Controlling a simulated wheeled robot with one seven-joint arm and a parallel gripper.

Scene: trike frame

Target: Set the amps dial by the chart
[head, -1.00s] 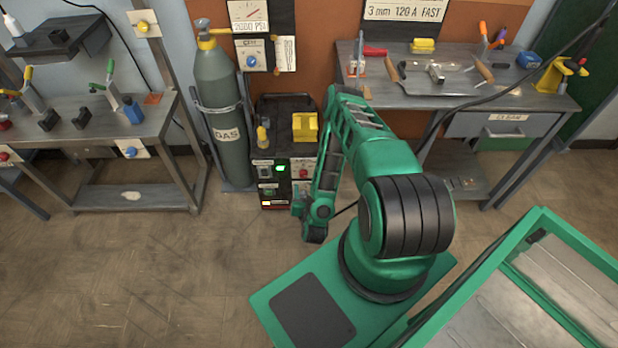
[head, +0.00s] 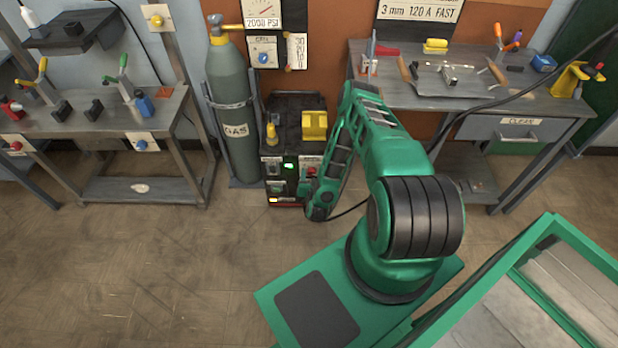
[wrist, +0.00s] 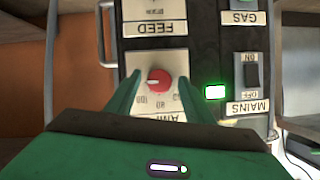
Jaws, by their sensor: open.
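The red amps dial (wrist: 159,79) sits on a pale plate on the front of the welding machine, upside down in the wrist view. A light mark crosses it; its exact setting is hard to read. My gripper (wrist: 159,76) is open, one green finger on each side of the dial; contact is not clear. The gripper's body hides part of the AMPS label (wrist: 172,118). In the head view the machine (head: 282,106) stands by the gas cylinder, and my arm partly covers its front.
The FEED plate (wrist: 155,28), the MAINS switch (wrist: 251,75) with a lit green lamp (wrist: 215,92), and the GAS label (wrist: 243,17) are close by. The gas cylinder (head: 229,90) stands left of the machine, a workbench (head: 460,92) to the right.

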